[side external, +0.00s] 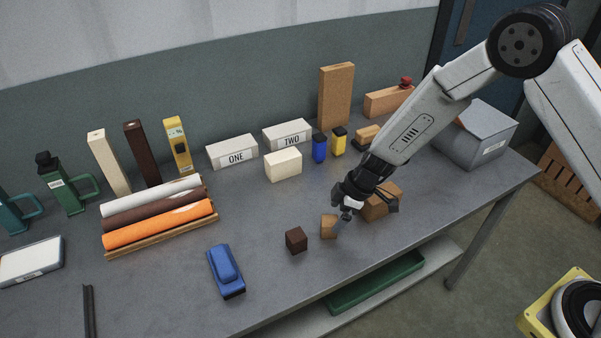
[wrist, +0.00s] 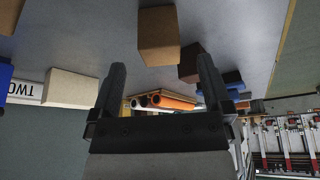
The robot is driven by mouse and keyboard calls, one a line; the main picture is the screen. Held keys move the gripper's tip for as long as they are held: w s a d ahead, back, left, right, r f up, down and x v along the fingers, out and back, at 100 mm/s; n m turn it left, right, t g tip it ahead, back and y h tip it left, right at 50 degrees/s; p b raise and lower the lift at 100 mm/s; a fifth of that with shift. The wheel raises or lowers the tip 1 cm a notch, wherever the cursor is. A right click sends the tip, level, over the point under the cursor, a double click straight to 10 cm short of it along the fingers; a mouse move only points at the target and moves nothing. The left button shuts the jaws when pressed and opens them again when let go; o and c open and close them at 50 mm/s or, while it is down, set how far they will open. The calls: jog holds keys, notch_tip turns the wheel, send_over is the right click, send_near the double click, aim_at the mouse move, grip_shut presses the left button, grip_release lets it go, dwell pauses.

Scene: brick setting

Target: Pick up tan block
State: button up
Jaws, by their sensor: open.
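A small tan block (side external: 328,226) stands on the grey table near its front edge, right of a dark brown block (side external: 296,240). My gripper (side external: 366,211) is low over the table, just right of the tan block, and its fingers are apart with nothing seen held. In the wrist view the tan block (wrist: 158,38) shows ahead of my open gripper (wrist: 161,72), roughly in line with the gap. The dark brown block (wrist: 190,63) shows beyond it. Whether a finger touches the tan block is unclear.
A larger brown block (side external: 381,206) stands close behind my gripper, partly hidden by it. A cream block (side external: 283,164), a blue bottle (side external: 319,148) and white boxes stand farther back.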

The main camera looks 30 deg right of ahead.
aim_at(330, 220)
jog(key=shift+a+f, duration=0.1)
jog(key=shift+f, duration=0.15)
jog(key=shift+x, duration=2.5)
jog(key=shift+a, duration=0.1)
jog(key=shift+w+r, duration=0.1)
grip_shut()
